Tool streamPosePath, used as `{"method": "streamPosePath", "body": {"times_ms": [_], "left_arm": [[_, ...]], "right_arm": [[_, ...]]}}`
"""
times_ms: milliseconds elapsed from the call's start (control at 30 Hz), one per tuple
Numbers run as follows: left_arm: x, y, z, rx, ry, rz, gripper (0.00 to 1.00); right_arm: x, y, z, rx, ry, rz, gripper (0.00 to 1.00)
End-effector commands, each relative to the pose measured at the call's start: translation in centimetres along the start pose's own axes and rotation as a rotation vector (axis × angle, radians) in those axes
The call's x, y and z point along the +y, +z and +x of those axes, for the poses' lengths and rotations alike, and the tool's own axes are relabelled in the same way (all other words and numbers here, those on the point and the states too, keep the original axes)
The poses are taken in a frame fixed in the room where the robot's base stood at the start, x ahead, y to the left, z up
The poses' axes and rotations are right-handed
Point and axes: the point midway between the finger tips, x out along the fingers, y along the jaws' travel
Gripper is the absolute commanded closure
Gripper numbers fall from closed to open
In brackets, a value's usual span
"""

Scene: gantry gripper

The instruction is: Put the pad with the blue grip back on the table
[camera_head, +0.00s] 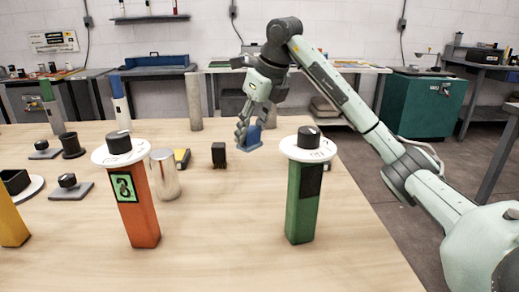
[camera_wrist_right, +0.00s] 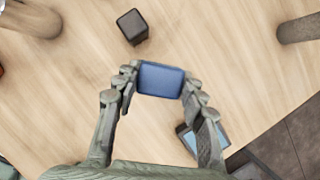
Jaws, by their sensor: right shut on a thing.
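My right gripper (camera_head: 249,128) comes in from the right over the back part of the wooden table (camera_head: 230,220). It is shut on the blue grip (camera_wrist_right: 161,80) of a pad; the grip sits between the fingertips in the wrist view. In the head view the blue pad (camera_head: 249,147) shows below the fingers, close to the tabletop; I cannot tell whether it touches. In the wrist view, a light blue and grey piece (camera_wrist_right: 188,139) shows partly behind the right-hand finger; I cannot tell what it is. My left gripper is not in view.
A black block (camera_head: 218,155) stands left of the pad, also in the wrist view (camera_wrist_right: 132,27). A green post (camera_head: 302,205) and an orange post (camera_head: 138,215) carry white discs in front. The table's right part is bare.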

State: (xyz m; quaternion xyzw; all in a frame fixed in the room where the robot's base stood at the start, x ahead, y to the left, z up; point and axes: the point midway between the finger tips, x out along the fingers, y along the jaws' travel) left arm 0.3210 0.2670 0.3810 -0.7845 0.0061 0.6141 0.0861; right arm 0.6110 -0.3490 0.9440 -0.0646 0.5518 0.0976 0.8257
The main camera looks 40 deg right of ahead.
Motion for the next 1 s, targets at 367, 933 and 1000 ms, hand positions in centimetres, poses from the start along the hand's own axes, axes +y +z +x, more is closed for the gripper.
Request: {"method": "streamPosePath", "body": {"times_ms": [367, 933, 1000], "left_arm": [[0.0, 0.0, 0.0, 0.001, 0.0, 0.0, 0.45], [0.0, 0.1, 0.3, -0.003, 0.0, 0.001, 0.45], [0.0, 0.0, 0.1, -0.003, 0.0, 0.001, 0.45]], "right_arm": [[-2.4, -2.0, 2.8, 0.002, 0.002, -0.001, 0.86], [-2.5, -2.9, 5.1, -0.001, 0.0, -0.001, 0.86], [-2.5, -2.9, 5.0, -0.001, 0.0, -0.001, 0.51]]}}
